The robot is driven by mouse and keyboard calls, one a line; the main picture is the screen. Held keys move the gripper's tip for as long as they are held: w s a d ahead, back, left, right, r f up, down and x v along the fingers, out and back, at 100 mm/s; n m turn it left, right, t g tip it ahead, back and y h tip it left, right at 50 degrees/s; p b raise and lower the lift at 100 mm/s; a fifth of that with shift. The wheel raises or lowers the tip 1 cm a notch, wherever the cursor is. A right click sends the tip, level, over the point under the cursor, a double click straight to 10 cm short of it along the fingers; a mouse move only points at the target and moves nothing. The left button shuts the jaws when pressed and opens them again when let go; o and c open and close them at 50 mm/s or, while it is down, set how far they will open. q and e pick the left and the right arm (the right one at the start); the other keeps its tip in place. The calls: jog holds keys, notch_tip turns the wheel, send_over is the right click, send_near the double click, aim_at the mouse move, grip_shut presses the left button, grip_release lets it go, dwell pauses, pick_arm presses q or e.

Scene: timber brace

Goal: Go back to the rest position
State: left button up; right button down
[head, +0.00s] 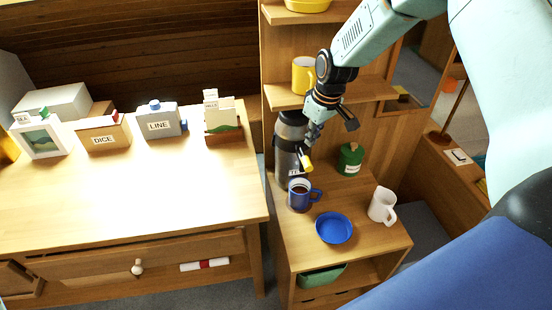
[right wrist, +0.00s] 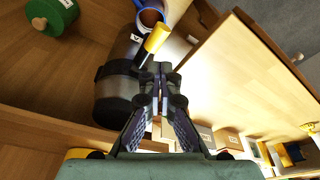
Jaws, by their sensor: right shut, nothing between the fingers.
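My right gripper (head: 311,141) is above the wooden side cabinet, beside the dark grey flask (head: 291,140). In the right wrist view its fingers (right wrist: 160,70) are together with nothing between them. A small yellow-ended piece (head: 306,160) shows just below the fingertips; in the right wrist view it (right wrist: 157,38) appears just beyond them, and I cannot tell what supports it. The blue mug (head: 300,194) with dark contents stands below the gripper on the cabinet top. My left gripper is not in view.
A blue plate (head: 334,228), a white mug (head: 382,205) and a green canister (head: 350,159) share the cabinet top (head: 372,240). A shelf above holds a yellow mug (head: 304,75), close to my right wrist. The desk (head: 130,195) has boxes along its back and clear room in front.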

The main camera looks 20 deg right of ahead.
jog(key=shift+w, duration=0.1)
jog(key=shift+w+a+f+m+t, duration=0.1)
jog(key=shift+w+a+m+t, duration=0.1)
jog(key=shift+w+m+t, duration=0.6)
jog(key=s+a+f+m+b, duration=0.1)
jog(key=s+a+f+b, duration=0.1)
jog(key=s+a+f, duration=0.45)
jog(key=s+a+f+m+b, duration=0.2)
jog(key=s+a+f+b, duration=0.1)
jog(key=s+f, duration=0.55)
jog(key=s+a+f+g+b, duration=0.1)
jog(key=s+f, duration=0.5)
jog(key=s, duration=0.6)
jog(key=s+a+f+g+b, duration=0.2)
jog(key=s+f+b, duration=0.4)
jog(key=s, duration=0.7)
jog(key=shift+f+n+g+h, duration=0.25)
jog(key=shift+n+g+h, duration=0.05)
jog(key=shift+n+g, duration=0.1)
